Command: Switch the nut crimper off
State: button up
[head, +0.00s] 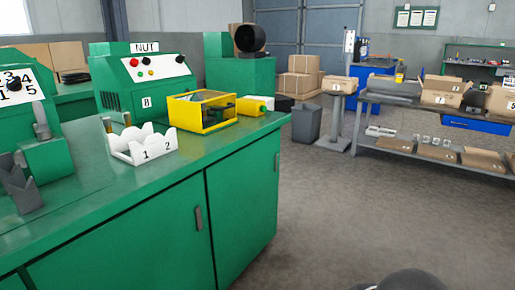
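The nut crimper (122,98) is a green box on the green cabinet at the left, with a "NUT" sign (145,48) on top. Its sloped white panel (160,68) carries small coloured buttons and a black knob (180,59) at the right end. A red button (135,62) is at the panel's upper left. Its front bears a "0" label (146,102). I cannot tell from the panel whether it is on or off. A yellow-framed box (202,111) stands at its right with a yellow-ended part beside it. My gripper is not in view.
A white holder (143,146) marked 1 and 2 stands on the green cabinet (130,245). Another numbered green machine (48,158) is at the left edge. A grey bin (307,122) and a shelf table (385,144) with boxes stand beyond. The floor (350,205) right of the cabinet is clear.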

aim_at(179, 59)
jog(key=i+l+z, duration=0.2)
jog(key=i+z, duration=0.2)
jog(key=i, duration=0.55)
jog(key=i+j+z, duration=0.1)
jog(key=i+z, duration=0.3)
jog(key=i, duration=0.55)
jog(key=i+u, duration=0.15)
jog(key=i, duration=0.3)
jog(key=i+l+u, duration=0.2)
jog(key=i, duration=0.3)
jog(key=j, duration=0.05)
